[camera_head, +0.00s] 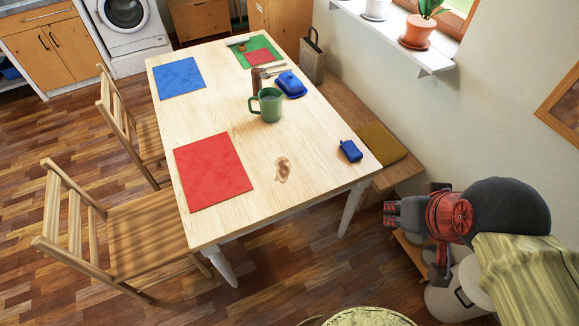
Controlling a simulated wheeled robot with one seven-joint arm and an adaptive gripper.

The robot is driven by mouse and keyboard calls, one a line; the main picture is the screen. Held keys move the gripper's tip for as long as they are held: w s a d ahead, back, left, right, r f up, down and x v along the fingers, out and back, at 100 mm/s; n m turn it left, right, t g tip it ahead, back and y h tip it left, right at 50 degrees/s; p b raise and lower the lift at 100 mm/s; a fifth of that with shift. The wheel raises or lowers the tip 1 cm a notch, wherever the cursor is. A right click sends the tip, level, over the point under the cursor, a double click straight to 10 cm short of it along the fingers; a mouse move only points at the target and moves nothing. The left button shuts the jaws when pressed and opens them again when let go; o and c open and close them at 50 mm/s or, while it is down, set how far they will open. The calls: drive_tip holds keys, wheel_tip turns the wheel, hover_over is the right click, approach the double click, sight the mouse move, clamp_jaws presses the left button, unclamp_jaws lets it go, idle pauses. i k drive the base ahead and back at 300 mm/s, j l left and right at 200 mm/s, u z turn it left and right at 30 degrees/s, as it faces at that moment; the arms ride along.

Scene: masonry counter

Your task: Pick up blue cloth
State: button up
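A small dark-blue folded piece (351,151) lies on the wooden table near its right edge; it looks like a folded cloth. A flat blue square mat (180,78) lies at the table's far left corner. I cannot tell for certain which of these the task calls the blue cloth. My gripper (392,214) is at the right, off the table's near right corner, pointing left. It is apart from both blue pieces. Its fingers are dark and small in this view, so I cannot tell whether they are open.
The wooden table (228,133) also bears a red mat (212,171), a green mug (268,106), a blue lidded dish (291,84) and a green mat (251,48). Chairs (150,232) stand at its left. A bench (352,112) runs along the wall at its right.

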sight(351, 151)
drive_tip(key=i+j+z, duration=0.1)
drive_tip(key=i, duration=0.4)
drive_tip(key=i+j+z, duration=0.1)
drive_tip(key=i+j, duration=0.2)
drive_tip(key=i, duration=0.15)
